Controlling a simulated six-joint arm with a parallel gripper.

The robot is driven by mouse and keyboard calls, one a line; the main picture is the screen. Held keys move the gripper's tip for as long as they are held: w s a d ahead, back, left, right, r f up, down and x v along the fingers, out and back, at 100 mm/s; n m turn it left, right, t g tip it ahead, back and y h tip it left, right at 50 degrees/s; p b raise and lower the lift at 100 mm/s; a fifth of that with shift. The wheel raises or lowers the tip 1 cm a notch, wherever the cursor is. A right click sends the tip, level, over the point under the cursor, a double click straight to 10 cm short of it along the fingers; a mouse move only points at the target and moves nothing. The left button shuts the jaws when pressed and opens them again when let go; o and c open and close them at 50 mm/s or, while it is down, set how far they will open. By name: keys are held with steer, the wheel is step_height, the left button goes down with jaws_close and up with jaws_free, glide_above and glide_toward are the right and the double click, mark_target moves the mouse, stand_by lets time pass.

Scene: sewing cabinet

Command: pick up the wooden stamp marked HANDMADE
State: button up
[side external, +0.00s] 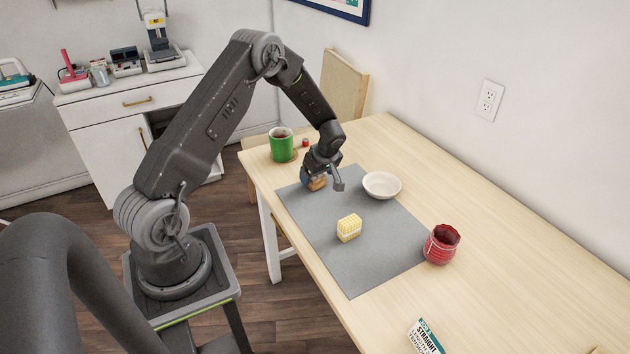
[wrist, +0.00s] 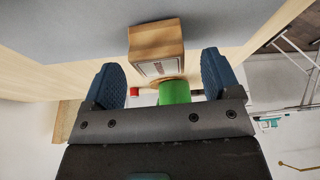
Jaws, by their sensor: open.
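A wooden stamp (wrist: 156,40) shows in the wrist view as a tan block with a pale label on one face. The lettering on it is too small to read. In the side view the stamp (side external: 317,184) is on the far-left part of the grey mat (side external: 360,262), partly hidden by my gripper (side external: 322,179). In the wrist view my gripper (wrist: 162,75) is open, with a blue fingertip to either side of the stamp's line and nothing held. The stamp appears just beyond the fingertips; I cannot tell whether they touch it.
A yellow-and-white block (side external: 348,228) is on the mat's middle. A white bowl (side external: 381,186) stands to the right of my gripper, and a red jar (side external: 441,245) at the mat's right edge. A green mug (side external: 281,146) stands behind. A labelled packet (side external: 425,338) lies in front.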

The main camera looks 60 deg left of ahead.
steer(key=shift+x, duration=1.55)
steer(key=shift+c, duration=0.2)
steer(key=c, duration=1)
steer(key=shift+r, duration=0.15)
